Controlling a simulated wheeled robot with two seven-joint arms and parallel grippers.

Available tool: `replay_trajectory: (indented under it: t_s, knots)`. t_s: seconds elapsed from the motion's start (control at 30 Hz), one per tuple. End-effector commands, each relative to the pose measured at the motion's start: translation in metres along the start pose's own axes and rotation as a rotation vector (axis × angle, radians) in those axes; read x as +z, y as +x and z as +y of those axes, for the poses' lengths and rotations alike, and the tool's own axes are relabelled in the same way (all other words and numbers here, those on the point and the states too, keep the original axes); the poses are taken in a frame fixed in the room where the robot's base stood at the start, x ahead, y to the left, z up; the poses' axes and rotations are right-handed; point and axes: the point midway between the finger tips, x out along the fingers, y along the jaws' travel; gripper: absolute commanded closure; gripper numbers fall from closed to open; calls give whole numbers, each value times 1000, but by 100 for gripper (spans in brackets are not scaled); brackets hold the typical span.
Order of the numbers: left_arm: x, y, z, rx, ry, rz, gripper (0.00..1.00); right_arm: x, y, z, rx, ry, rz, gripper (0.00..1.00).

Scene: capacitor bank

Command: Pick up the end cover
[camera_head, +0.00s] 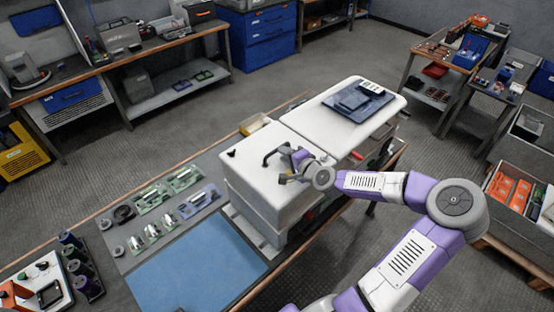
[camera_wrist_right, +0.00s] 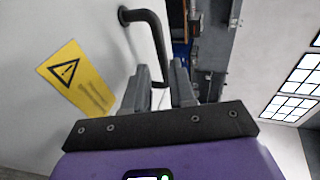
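The end cover (camera_head: 248,168) looks like the white block at the near left end of the white machine on the bench. A black bar handle (camera_head: 272,153) stands on its top. My right gripper (camera_head: 287,178) is over the cover's right side, close to the handle. In the right wrist view, the gripper (camera_wrist_right: 161,85) has its two grey fingers apart, with the lower end of the handle (camera_wrist_right: 151,30) showing between them. I cannot tell whether they touch it. A yellow warning label (camera_wrist_right: 76,78) is on the white surface beside it. My left gripper is not in view.
The machine's longer white body (camera_head: 318,125) adjoins the cover and carries a dark blue tray (camera_head: 352,103). A blue mat (camera_head: 195,268) lies clear on the near bench. Capacitor-like parts (camera_head: 152,195) lie left of the cover. Side benches stand around the room.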

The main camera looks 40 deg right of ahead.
Motion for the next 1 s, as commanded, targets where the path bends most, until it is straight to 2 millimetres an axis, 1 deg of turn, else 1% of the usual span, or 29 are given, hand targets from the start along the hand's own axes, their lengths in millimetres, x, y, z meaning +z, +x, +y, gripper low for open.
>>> replay_trajectory:
  t_s: [0.4,0.53,0.77,0.93,1.0]
  knots:
    - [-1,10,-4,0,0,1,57,2,45,-3,-1,0,-3,75]
    - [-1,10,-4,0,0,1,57,2,51,-3,0,0,-2,75]
    - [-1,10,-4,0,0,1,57,1,51,-2,1,0,-1,75]
    - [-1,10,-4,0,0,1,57,1,51,-2,1,0,-1,99]
    - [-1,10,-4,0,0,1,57,1,51,-2,1,0,-1,100]
